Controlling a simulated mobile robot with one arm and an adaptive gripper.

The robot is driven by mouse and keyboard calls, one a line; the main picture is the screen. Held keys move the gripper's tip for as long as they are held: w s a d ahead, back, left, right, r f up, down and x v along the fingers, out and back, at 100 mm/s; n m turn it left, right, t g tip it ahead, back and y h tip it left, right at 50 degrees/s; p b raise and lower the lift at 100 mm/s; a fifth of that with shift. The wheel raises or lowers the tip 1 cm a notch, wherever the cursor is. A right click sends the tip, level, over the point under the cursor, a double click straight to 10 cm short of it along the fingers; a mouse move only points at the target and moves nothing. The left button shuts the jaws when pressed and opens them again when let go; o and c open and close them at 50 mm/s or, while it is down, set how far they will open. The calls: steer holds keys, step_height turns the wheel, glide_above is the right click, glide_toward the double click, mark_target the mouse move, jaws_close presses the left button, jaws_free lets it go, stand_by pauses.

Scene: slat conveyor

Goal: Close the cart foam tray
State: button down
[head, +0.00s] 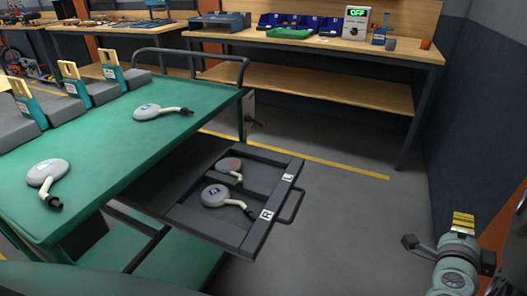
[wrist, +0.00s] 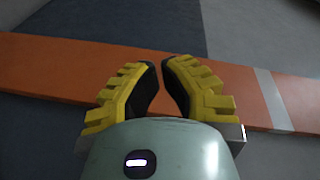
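The cart foam tray (head: 251,232) is a dark drawer pulled out from the right side of the green cart (head: 108,125), below its top. It has two recesses, each holding a grey disc with a cream stem: one disc (head: 215,195) nearer and one disc (head: 230,165) farther. White letter labels sit on its front edge, and a dark bar handle (head: 293,207) sticks out. My gripper (head: 463,220) is at the lower right, well apart from the handle. In the wrist view its yellow-backed fingers (wrist: 161,65) have a narrow gap between them and hold nothing. The tray is not seen there.
Two similar disc devices (head: 146,112) (head: 47,173) lie on the cart top, with grey blocks along its left. A workbench (head: 330,46) stands behind. Grey floor (head: 340,225) is clear between tray and gripper. An orange band (wrist: 45,65) crosses the wrist view.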

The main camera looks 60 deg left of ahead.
steer(key=s+a+f+n+g+y+b, duration=0.3)
steer(key=s+a+f+g+y+b, duration=0.4)
steer(key=f+b, duration=0.45)
steer(key=s+a+f+n+g+y+b, duration=0.4)
steer(key=s+a+f+y+b, duration=0.45)
steer(key=b, duration=0.55)
steer(key=a+r+h, duration=0.1)
steer(key=a+r, duration=0.1)
steer(key=a, duration=1.2)
steer(key=shift+a+r+p, duration=0.25)
steer(key=shift+p, duration=0.1)
steer(key=shift+h, duration=0.25)
steer(key=b, duration=1)
glide_toward(215, 179)
steer(key=a, duration=0.1)
steer(key=w+a+f, duration=0.1)
steer(key=a, duration=0.1)
steer(key=w+a+f, duration=0.1)
steer(key=shift+w+a+f, duration=0.15)
steer(key=shift+w+a, duration=0.05)
steer(key=shift+a, duration=0.2)
steer(key=shift+s+a+b, duration=0.35)
steer(key=shift+a+b, duration=0.2)
steer(key=shift+s+a+b, duration=0.35)
steer(key=shift+a+b, duration=0.15)
steer(key=shift+a, duration=0.05)
